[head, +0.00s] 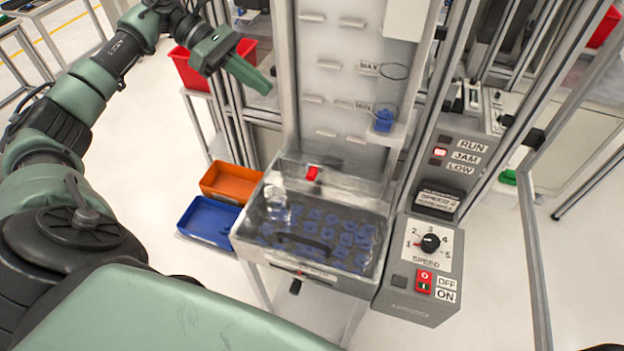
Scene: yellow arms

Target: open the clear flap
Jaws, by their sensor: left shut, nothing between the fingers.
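The clear flap (330,208) appears to lie shut over a metal hopper (245,240) at the middle of the head view. A dark curved handle (303,244) is near its front edge. Several blue parts show beneath it. A red piece (312,173) sits by its back edge. My left gripper (266,86) is shut and empty, above and behind the flap, well apart from it. My right gripper is not in view.
An orange bin (230,181) and a blue bin (207,222) stand left of the hopper. A control box with a speed dial (430,243) and red switch (424,275) is close on its right. A tall metal-framed panel (335,100) rises behind. A red bin (190,68) is at back left.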

